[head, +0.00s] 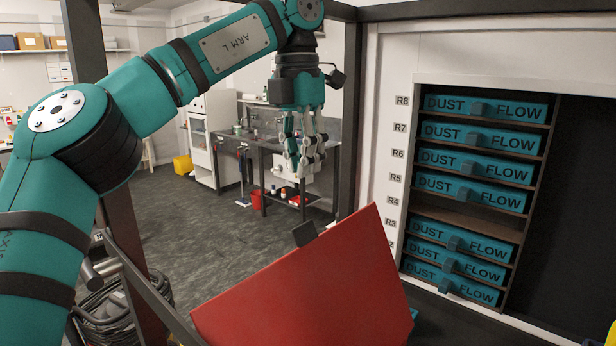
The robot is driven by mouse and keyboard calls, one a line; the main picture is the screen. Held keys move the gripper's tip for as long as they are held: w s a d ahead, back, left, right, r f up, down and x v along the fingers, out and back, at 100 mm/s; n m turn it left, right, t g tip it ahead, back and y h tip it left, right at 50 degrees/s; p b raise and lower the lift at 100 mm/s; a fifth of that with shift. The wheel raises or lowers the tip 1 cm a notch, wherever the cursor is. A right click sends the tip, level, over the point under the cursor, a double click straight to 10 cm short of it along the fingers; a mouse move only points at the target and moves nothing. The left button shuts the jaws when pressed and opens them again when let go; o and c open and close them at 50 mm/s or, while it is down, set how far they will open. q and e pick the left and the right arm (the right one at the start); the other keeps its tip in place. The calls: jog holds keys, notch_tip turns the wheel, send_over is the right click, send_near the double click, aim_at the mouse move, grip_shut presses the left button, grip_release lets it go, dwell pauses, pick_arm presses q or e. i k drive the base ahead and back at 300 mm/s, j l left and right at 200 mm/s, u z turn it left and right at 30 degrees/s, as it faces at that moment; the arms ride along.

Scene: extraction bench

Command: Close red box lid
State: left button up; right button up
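The red box lid (310,285) is a flat red panel at the bottom centre of the head view. It stands raised and tilted, with a black tab (304,234) on its upper edge. The box body under it is hidden or out of frame. My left gripper (304,160) hangs with its fingers downward, above the tab in the picture and apart from the lid. Its fingers look spread, with nothing between them. My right gripper is not in view.
A shelf rack (462,212) with several teal "DUST FLOW" boxes stands to the right. A dark post (353,110) rises behind my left gripper. A grey workbench (262,142) and a red bucket (256,198) are farther back. Dark open floor lies between.

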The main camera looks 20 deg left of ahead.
aim_at(341, 286)
jog(key=k, duration=1.5)
